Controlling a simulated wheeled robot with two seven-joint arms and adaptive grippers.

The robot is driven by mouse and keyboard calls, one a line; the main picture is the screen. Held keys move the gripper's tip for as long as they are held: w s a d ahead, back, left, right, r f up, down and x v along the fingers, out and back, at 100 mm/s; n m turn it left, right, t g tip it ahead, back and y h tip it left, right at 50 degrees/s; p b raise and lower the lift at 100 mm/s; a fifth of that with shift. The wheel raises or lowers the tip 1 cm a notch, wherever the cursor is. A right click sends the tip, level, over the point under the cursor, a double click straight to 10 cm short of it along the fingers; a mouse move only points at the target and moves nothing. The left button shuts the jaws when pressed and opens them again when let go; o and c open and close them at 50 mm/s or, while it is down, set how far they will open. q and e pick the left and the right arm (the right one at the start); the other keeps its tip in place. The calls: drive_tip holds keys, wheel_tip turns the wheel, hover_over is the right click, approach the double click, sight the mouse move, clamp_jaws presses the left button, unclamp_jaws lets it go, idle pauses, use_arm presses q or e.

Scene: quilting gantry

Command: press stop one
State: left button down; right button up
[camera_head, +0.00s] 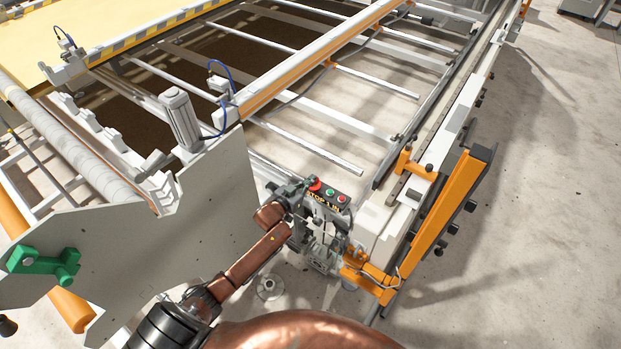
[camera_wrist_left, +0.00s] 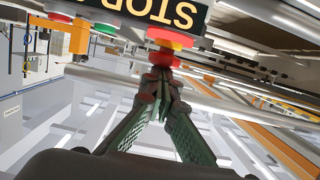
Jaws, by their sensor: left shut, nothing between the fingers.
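A dark control box marked STOP 1 (camera_head: 326,201) sits at the machine's near corner. On it are a red button (camera_head: 315,186) at the left end, a green button (camera_head: 329,191) and another red button (camera_head: 341,199). In the left wrist view the box is upside down, and the end red button (camera_wrist_left: 164,58) sits on a yellow collar. My left gripper (camera_wrist_left: 160,82) is shut and empty, with its tips right at that red button. I cannot tell whether they touch it. It also shows beside the box in the head view (camera_head: 299,188). My right gripper is not in view.
A large grey side plate (camera_head: 190,215) stands left of the box. An orange post (camera_head: 455,215) and a rail stand to the right. The gantry frame with an orange-striped beam (camera_head: 310,60) lies behind. Bare floor (camera_head: 540,220) is open at the right.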

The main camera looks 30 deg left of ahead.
sight(310, 190)
use_arm(q)
drive_tip(key=shift+s+f, duration=0.1)
drive_tip(key=shift+f, duration=0.05)
wheel_tip(310, 190, up, 5)
drive_tip(key=p, duration=0.5)
drive_tip(key=v, duration=0.9)
drive_tip(key=shift+s+f, duration=0.2)
drive_tip(key=shift+s, duration=0.2)
drive_tip(key=shift+a, duration=0.1)
